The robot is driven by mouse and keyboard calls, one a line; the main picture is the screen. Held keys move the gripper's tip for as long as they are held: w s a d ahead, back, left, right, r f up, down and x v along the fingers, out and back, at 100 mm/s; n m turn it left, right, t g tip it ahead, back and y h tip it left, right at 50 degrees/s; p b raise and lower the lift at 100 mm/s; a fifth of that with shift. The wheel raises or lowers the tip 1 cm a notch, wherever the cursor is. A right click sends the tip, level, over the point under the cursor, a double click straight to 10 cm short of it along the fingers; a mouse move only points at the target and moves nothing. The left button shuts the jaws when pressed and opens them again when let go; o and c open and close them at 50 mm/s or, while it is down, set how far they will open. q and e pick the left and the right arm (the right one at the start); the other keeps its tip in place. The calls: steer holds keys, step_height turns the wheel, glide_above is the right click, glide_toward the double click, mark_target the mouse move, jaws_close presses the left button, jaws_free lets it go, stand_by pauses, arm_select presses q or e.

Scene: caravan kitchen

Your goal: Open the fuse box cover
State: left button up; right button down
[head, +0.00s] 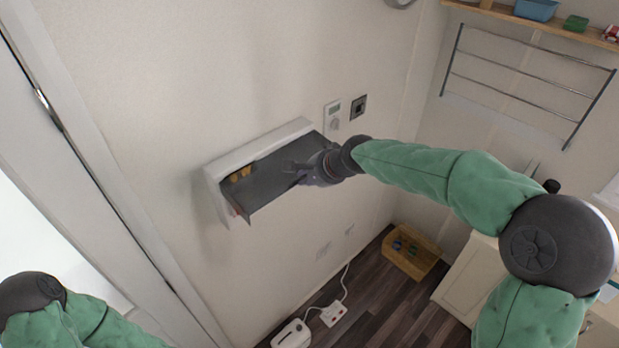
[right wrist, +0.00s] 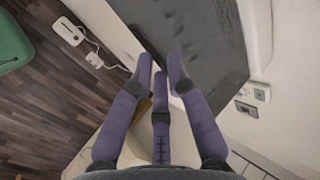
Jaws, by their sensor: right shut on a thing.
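The fuse box (head: 215,172) is a white housing on the wall in the middle of the head view. Its dark grey cover (head: 262,184) stands out from the box at an angle, and a gap at the left end shows yellow and red parts inside. My right gripper (head: 299,174) is shut on the cover near its outer edge, towards the right end. In the right wrist view, the purple fingers (right wrist: 161,75) meet at the edge of the dark cover (right wrist: 207,42). The exact contact is partly hidden. My left gripper is out of view.
A thermostat (head: 333,117) and a dark switch (head: 358,107) sit on the wall right of the box. A towel rack (head: 525,76) hangs further right. A wooden crate (head: 410,262) and a white power strip (head: 334,313) are on the floor. The wall left of the box is bare.

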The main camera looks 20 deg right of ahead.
steer(key=shift+w+r, duration=0.1)
steer(key=shift+w, duration=0.05)
steer(key=c, duration=1.4)
jaws_free()
steer(key=shift+a, duration=0.15)
steer(key=shift+o, duration=0.2)
steer(key=shift+w+a+f, duration=0.2)
steer(key=shift+w+f, duration=0.1)
steer(key=shift+w, duration=0.35)
steer(key=shift+s+d, duration=0.2)
steer(key=shift+s, duration=0.25)
steer(key=shift+s+d+r, duration=0.15)
steer(key=shift+s+r, duration=0.05)
steer(key=shift+r, duration=0.3)
steer(key=v, duration=1.1)
